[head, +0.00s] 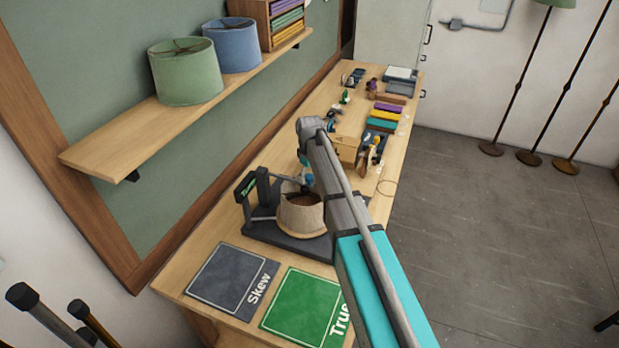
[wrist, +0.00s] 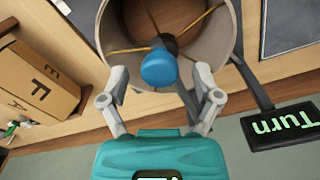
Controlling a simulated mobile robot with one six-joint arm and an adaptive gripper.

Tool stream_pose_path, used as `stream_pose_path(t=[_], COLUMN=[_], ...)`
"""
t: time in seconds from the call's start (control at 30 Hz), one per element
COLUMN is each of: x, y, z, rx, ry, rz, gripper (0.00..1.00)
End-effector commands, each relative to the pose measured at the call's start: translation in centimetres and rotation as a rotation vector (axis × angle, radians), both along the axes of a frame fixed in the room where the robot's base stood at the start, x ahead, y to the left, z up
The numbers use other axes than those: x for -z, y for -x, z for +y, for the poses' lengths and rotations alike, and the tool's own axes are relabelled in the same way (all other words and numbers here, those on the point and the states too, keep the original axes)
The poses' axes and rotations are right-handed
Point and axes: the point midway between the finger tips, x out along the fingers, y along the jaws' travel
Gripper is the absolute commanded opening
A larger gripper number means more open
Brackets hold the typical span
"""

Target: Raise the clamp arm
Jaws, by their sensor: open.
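The clamp arm (head: 287,181) is a dark bar reaching from a dark post over a beige lampshade (head: 301,216), which sits on a dark fixture base (head: 262,229). A round blue knob (wrist: 160,69) is at the arm's end, over the shade's wire spokes in the wrist view. My gripper (wrist: 159,76) is open, its grey fingers on either side of the knob with gaps showing. In the head view my arm hides most of the gripper and part of the shade.
A sign reading "Turn" (wrist: 281,126) stands beside the fixture. Grey "Skew" (head: 232,283) and green "True" (head: 300,306) mats lie at the near end of the bench. A cardboard box (wrist: 37,82) is close by. A shelf (head: 125,141) with shades overhangs the left.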

Motion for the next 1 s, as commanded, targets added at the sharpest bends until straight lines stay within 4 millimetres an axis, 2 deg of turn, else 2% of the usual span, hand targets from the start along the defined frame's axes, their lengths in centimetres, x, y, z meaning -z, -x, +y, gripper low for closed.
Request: stream_pose_path(t=[0.27,0.7,1.0], x=[-0.01,0.00,-0.27], y=[0.00,0.00,-0.03], z=[0.00,0.00,0.05], rx=[0.000,0.000,0.000], ry=[0.000,0.000,0.000], rz=[0.000,0.000,0.000], gripper=[0.80,0.00,0.00])
